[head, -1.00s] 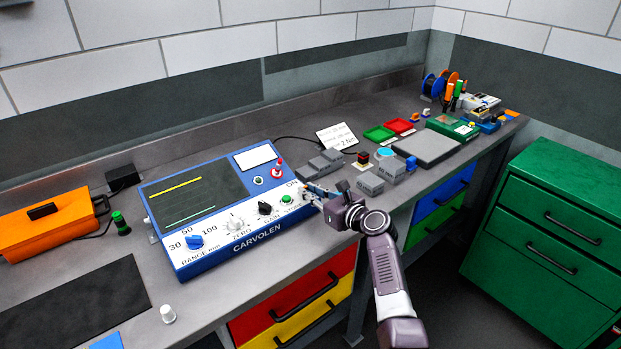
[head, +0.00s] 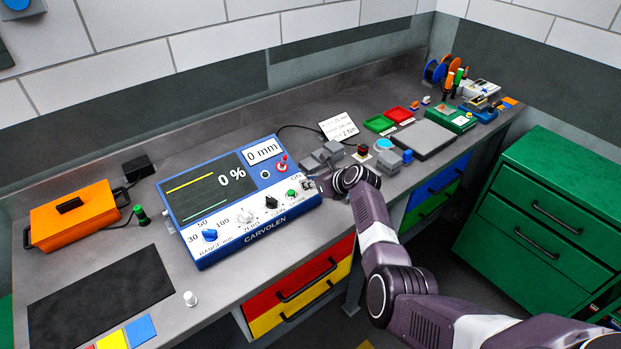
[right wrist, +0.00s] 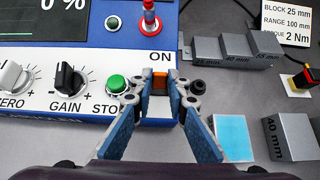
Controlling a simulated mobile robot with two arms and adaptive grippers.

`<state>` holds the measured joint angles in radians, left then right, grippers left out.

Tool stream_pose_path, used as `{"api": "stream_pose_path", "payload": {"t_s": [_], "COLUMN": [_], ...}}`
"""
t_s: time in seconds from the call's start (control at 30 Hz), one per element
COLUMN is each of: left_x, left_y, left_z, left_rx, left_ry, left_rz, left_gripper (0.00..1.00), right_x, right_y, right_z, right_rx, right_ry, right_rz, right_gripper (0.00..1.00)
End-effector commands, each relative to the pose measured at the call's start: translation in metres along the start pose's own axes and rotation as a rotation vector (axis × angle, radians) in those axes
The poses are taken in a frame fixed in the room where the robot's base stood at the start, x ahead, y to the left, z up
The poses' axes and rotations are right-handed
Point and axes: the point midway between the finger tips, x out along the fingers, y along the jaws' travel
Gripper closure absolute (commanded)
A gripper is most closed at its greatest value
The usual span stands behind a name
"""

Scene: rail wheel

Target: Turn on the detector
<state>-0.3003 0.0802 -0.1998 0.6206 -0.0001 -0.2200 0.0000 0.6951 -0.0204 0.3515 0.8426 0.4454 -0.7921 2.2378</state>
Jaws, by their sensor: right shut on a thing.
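The detector is the blue and white CARVOLEN console (head: 225,195) on the bench. Its dark screen (head: 208,188) shows yellow and green lines and "0 %", and its white readout (head: 263,152) shows "0 mm". In the right wrist view the console's front panel (right wrist: 40,103) has a GAIN knob, a green STORE-like button partly covered, and an ON label. My right gripper (right wrist: 168,95) is at the panel's right end, below the ON label, shut on an orange-lit switch (right wrist: 160,104). The fingers partly hide the switch. My left gripper is not in view.
Grey blocks (right wrist: 222,50) stand right of the console, with a blue-topped block (right wrist: 232,135) near my gripper. An orange case (head: 74,218) and dark mat (head: 100,300) lie to the left. A green drawer cabinet (head: 550,220) stands at right.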

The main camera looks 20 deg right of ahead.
Motion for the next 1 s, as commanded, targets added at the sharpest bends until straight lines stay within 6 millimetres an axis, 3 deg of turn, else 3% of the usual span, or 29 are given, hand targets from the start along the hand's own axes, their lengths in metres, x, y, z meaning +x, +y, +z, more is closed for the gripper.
{"api": "stream_pose_path", "payload": {"t_s": [0.3, 0.87, 0.9, 1.0], "left_x": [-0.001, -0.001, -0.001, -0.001], "left_y": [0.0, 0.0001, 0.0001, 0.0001], "left_z": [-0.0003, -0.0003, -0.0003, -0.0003], "left_rx": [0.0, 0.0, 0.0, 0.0], "left_ry": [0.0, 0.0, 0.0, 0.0], "left_rz": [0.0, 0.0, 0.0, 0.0], "left_gripper": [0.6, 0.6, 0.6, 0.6], "right_x": [0.0034, 0.0041, 0.0041, 0.0041], "right_y": [0.0002, 0.0002, 0.0002, 0.0002], "right_z": [0.0053, 0.0056, 0.0056, 0.0056], "right_rx": [-0.001, 0.0, 0.0, 0.0], "right_ry": [0.115, 0.142, 0.142, 0.142], "right_rz": [0.001, 0.0, 0.0, 0.0], "right_gripper": [1.0, 1.0, 0.82, 0.71]}}
